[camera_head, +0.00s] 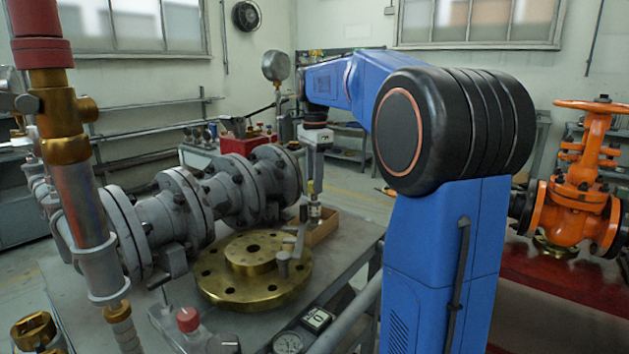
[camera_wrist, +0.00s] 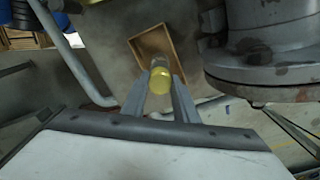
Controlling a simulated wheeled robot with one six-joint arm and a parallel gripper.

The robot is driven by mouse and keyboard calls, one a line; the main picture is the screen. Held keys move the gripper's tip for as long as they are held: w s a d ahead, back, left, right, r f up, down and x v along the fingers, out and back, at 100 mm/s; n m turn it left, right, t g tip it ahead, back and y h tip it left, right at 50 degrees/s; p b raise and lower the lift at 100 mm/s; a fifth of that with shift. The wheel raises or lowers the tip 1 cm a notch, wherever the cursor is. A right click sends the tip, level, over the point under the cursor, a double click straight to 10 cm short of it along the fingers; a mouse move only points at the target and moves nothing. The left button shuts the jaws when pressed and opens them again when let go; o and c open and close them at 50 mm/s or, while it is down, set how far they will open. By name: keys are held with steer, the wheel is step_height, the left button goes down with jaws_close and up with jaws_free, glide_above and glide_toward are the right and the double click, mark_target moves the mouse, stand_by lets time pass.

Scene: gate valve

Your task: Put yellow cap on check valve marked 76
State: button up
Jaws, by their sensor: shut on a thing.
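My gripper (camera_head: 313,198) is at the end of my arm, pointing down beside the grey flanged pipe assembly. In the wrist view its two fingers (camera_wrist: 162,93) are shut on a small yellow, round-ended piece, which I take to be the yellow cap (camera_wrist: 160,82). The cap is held at the fingertips, and its far part looks paler. A hint of yellow also shows at the gripper in the head view. I cannot read a 76 on any part, so I cannot tell which fitting is the check valve. The grey flanged valve line (camera_head: 180,205) runs along the bench.
An open wooden box (camera_wrist: 170,45) lies below the gripper, also partly visible in the head view (camera_head: 322,228). A brass flange (camera_head: 235,285) lies on the bench. A grey flange (camera_wrist: 262,60) is close at right in the wrist view. An orange valve (camera_head: 575,205) stands far right.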

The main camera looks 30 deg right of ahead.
steer(key=shift+f, duration=0.9)
stand_by(1.5)
steer(key=o, duration=1.6)
steer(key=shift+c, duration=0.2)
steer(key=shift+r, duration=4.05)
